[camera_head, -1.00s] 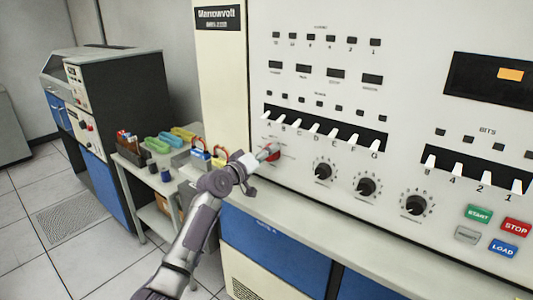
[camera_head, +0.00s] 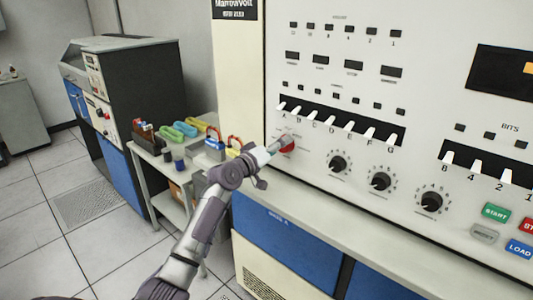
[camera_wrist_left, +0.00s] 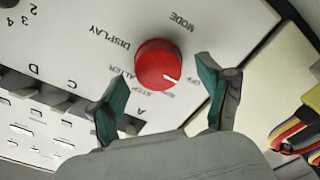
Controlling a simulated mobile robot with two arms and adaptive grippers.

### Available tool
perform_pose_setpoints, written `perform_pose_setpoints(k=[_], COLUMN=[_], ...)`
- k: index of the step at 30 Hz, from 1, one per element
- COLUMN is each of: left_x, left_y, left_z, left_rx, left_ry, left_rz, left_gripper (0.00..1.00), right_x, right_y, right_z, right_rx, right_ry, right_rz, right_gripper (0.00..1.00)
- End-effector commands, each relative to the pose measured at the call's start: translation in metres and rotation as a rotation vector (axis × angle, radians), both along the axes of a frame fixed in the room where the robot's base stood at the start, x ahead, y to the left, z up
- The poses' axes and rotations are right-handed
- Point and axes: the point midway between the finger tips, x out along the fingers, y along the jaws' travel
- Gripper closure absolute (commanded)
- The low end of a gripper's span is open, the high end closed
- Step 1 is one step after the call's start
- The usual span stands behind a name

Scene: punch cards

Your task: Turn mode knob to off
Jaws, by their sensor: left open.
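The red mode knob (camera_head: 287,145) is on the lower left of the white control panel, partly hidden by my left gripper (camera_head: 274,150) in the head view. In the left wrist view the round red knob (camera_wrist_left: 158,65) shows whole, with a white pointer line toward its lower right, near the small "OFF" and "RUN" marks. My left gripper (camera_wrist_left: 166,106) is open there, its teal fingertips on either side of and just short of the knob. I see no contact. My right gripper is not in view.
Black knobs (camera_head: 338,164) sit to the right of the red knob, below a row of white switches (camera_head: 330,123). Coloured buttons (camera_head: 496,213) are at the right. A side table (camera_head: 168,182) with coloured items stands left of the panel.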

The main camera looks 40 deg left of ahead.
Motion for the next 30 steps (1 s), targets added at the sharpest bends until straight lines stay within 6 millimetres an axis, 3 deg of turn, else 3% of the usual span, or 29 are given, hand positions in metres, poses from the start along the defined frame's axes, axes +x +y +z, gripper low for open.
perform_pose_setpoints(k=[9, 15, 21, 30], left_x=[-0.067, -0.097, -0.107, -0.107], left_y=[0.005, 0.008, 0.009, 0.009], left_z=[-0.002, -0.001, 0.000, 0.000], left_rx=[0.002, 0.002, 0.001, 0.001], left_ry=[0.003, 0.002, 0.000, 0.000], left_rz=[0.000, 0.001, 0.000, 0.000], left_gripper=[0.21, 0.21, 0.21, 0.21], right_x=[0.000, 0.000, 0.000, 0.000], right_y=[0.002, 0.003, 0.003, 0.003], right_z=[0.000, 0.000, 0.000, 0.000], right_rx=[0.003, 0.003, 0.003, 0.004], right_ry=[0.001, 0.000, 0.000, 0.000], right_rz=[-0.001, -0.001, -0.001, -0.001], right_gripper=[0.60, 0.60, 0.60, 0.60])
